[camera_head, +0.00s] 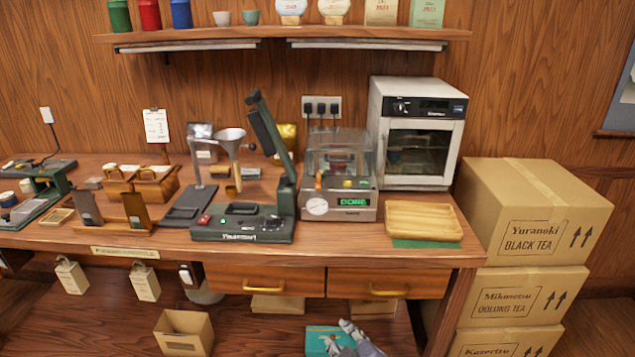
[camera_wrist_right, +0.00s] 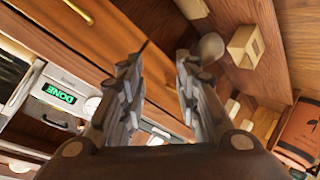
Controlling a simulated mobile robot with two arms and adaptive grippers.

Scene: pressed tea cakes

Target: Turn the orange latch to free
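The orange latch (camera_head: 319,181) is a small upright piece on the front left of a grey machine (camera_head: 352,213) with a clear lid. The machine's green display reads DONE, and a round white gauge (camera_head: 317,206) sits below the latch. The lid looks closed. My right gripper (camera_head: 350,335) is low in front of the bench, well below the machine and apart from it. In the right wrist view its two fingers (camera_wrist_right: 160,85) stand apart with nothing between them. The DONE display also shows there at the left; I cannot make out the latch. My left gripper is not in view.
A green press (camera_head: 240,222) with a raised lever stands left of the machine. A wooden tray (camera_head: 423,221) lies to its right, before a white oven (camera_head: 417,130). Drawers with brass handles (camera_head: 390,292) front the bench. Stacked cardboard boxes (camera_head: 535,212) stand at the right.

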